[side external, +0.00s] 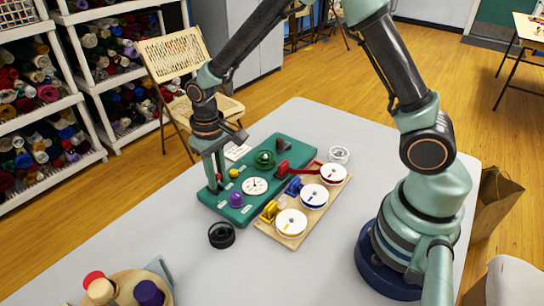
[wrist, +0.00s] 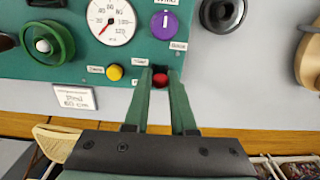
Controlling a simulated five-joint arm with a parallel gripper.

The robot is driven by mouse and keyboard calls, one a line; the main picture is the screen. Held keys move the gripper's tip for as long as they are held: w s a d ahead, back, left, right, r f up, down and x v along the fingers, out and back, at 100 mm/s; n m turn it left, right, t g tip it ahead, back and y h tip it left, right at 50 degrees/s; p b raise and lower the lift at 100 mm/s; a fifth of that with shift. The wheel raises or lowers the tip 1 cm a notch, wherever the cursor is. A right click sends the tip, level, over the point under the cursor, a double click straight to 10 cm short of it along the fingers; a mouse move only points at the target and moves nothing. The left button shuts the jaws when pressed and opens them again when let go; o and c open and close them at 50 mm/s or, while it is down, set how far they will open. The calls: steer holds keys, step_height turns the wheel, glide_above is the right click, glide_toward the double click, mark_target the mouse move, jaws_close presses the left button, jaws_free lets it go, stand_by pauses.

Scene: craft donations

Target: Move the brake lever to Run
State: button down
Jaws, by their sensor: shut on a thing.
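The green control panel (side external: 246,205) lies on the grey table and also shows in the wrist view (wrist: 92,57). The brake lever (wrist: 160,80) appears as a round red knob near the panel's edge; its shaft is mostly hidden. My gripper (side external: 214,187) stands over that edge, pointing down. In the wrist view my gripper (wrist: 160,75) has its two fingers on either side of the red knob, shut on it. Small labels (wrist: 140,62) stand beside the lever, too small to read for sure, so I cannot tell its setting.
A yellow button (wrist: 115,72), purple knob (wrist: 163,24), dial gauge (wrist: 111,21) and green handwheel (wrist: 47,43) are close by on the panel. A wooden board (side external: 316,212) with white spools lies beside it. A black ring (side external: 221,235) sits on the table in front.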

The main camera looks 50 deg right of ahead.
steer(key=shift+w+r, duration=0.15)
steer(key=shift+w, duration=0.45)
steer(key=shift+w+r, duration=0.1)
steer(key=shift+w, duration=0.6)
steer(key=shift+w, duration=0.7)
steer(key=c, duration=1.2)
jaws_free()
steer(key=shift+c, duration=0.2)
